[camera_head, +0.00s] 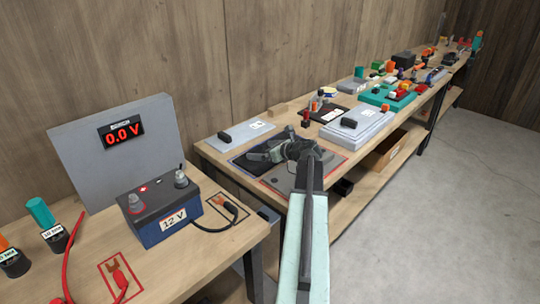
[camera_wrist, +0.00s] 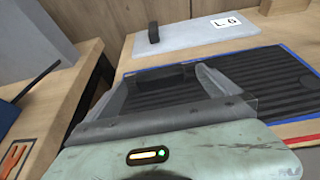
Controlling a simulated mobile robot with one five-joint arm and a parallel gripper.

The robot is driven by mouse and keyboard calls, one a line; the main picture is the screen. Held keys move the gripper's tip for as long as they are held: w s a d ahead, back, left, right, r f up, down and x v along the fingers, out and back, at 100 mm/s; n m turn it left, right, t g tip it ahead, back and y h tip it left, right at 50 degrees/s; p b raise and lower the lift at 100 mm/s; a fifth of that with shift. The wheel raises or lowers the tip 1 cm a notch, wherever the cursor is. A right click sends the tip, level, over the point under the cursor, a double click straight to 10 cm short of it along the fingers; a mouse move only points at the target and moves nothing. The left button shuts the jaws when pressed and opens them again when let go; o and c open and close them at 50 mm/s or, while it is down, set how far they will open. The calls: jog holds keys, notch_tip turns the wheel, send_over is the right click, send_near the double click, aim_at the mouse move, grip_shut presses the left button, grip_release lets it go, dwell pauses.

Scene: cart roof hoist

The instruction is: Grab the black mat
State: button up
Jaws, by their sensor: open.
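The black mat (camera_wrist: 272,82) is ribbed and lies flat on the wooden bench inside a blue outline. It fills the middle and right of the wrist view. In the head view, the mat (camera_head: 242,163) shows only in part, since my arm and gripper cover much of it. My gripper (camera_wrist: 165,82) is open, with its two fingers apart over the mat's near left part. Nothing is held between the fingers. In the head view my gripper (camera_head: 258,157) is just above the mat; whether it touches cannot be told.
A grey plate (camera_wrist: 190,40) with a black handle and an "L.6" label lies behind the mat. A red-outlined area (camera_head: 300,178) is at its right. A 12 V battery (camera_head: 165,208) stands on the nearer bench, left across a gap. The right floor is clear.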

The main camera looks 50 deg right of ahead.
aim_at(256, 150)
jog(key=b+x, duration=0.1)
jog(key=x, duration=0.3)
jog(key=shift+a+f, duration=0.1)
jog(key=shift+f, duration=0.1)
jog(key=shift+r, duration=0.1)
jog(key=c, duration=1.9)
jog(key=shift+r, duration=0.15)
